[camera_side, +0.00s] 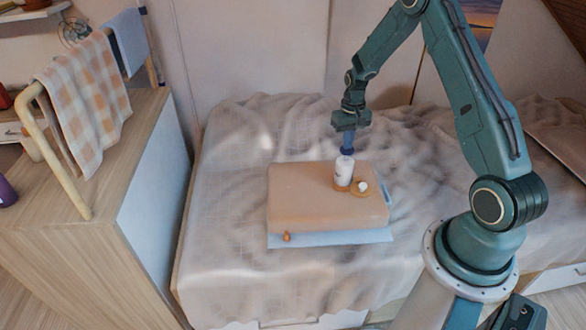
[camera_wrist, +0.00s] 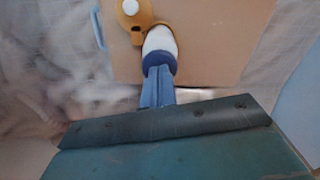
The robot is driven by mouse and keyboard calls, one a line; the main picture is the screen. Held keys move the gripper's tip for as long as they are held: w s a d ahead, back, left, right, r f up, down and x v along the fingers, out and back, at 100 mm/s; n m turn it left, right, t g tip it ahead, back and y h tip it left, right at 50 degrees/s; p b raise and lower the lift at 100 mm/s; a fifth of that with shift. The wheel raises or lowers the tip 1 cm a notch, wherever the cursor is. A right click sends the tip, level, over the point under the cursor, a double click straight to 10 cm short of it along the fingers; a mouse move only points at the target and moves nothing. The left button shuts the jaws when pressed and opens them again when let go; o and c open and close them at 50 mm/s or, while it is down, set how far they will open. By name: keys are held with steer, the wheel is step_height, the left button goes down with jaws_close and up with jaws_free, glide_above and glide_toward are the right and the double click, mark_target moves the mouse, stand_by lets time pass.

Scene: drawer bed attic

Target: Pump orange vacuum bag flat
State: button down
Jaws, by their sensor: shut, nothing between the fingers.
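The orange vacuum bag (camera_side: 310,205) lies on the bed as a thick, puffy block; part of its top shows in the wrist view (camera_wrist: 225,40). A white pump (camera_side: 343,172) with a dark blue top (camera_side: 347,153) stands upright on an orange base on the bag; its white body (camera_wrist: 160,40) also shows in the wrist view. Beside it is an orange fitting with a white knob (camera_side: 362,187). My gripper (camera_side: 348,146) points down directly above the pump, with its blue fingers shut and empty. The fingertips are at or very near the pump top; I cannot tell if they touch.
A pale blue layer (camera_side: 335,238) shows under the bag, with a small orange tab (camera_side: 287,237) at its front. The rumpled bedspread (camera_side: 235,200) is clear around it. A wooden cabinet (camera_side: 80,235) with a rail and checked cloth (camera_side: 85,100) stands at left.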

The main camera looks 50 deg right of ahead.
steer(key=shift+f, duration=1.45)
steer(key=shift+r, duration=3)
steer(key=shift+f, duration=0.2)
steer(key=shift+f, duration=1.35)
